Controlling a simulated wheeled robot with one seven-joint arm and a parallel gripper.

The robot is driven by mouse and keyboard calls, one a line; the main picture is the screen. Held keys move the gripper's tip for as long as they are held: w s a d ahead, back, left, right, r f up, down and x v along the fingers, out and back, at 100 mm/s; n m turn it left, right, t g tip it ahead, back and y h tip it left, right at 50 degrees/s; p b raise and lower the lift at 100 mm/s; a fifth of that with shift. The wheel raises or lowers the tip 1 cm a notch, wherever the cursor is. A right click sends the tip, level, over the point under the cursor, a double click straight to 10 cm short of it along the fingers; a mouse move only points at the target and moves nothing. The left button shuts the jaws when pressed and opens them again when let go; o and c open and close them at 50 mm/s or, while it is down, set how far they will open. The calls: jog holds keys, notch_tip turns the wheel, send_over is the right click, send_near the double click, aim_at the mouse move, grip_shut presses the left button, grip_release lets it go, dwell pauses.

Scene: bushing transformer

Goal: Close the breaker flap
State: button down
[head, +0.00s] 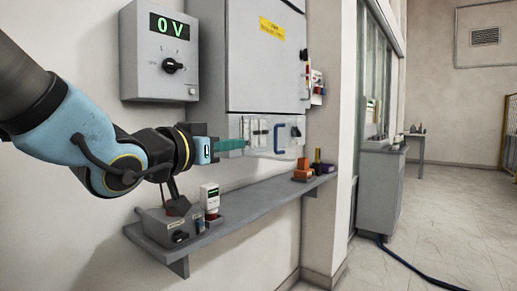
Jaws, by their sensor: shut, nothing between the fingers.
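The breaker flap (262,149) is a clear panel with a dark blue handle (279,138). It sits at the lower part of the grey cabinet, in front of the breakers (259,131). I cannot tell for sure how far it stands out from the cabinet. My gripper (245,143) has teal fingers, shut with nothing between them. The fingertips point right, at the left part of the flap and left of the handle. Whether they touch the flap is unclear.
A grey box reading 0 V (160,50) hangs above my arm. A wall shelf (235,205) runs below, with a control box (168,225), a white handheld device (210,200) and orange blocks (303,168). Open floor lies to the right, with a dark cable (420,267).

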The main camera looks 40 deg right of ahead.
aim_at(275, 139)
jog(key=p+x, duration=0.5)
jog(key=x, duration=0.9)
